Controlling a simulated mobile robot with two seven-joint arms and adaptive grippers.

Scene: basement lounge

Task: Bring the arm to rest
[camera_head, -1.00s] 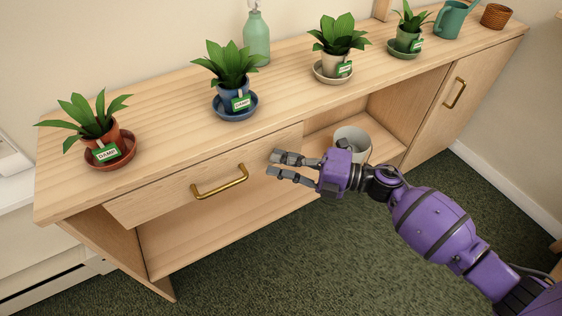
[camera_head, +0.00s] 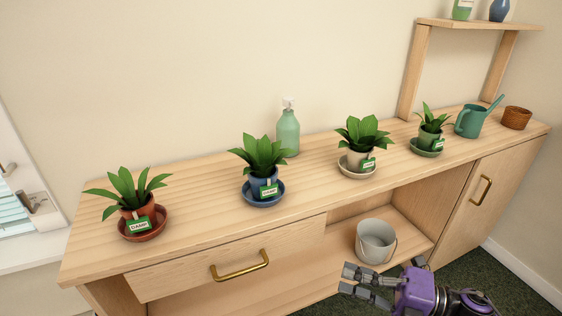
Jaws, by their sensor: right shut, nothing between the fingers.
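My right gripper (camera_head: 366,282) is at the lower right, in front of the sideboard (camera_head: 220,185). It is purple with grey fingers, points left and holds nothing. It is below and in front of the grey bucket (camera_head: 376,241) in the open compartment; I cannot tell whether they touch. Only the gripper and the wrist behind it show at the bottom edge. My left gripper does not show.
Several potted plants on saucers stand on the top, including a terracotta pot (camera_head: 138,218) and a blue pot (camera_head: 264,187). The drawer handle (camera_head: 240,265) juts out.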

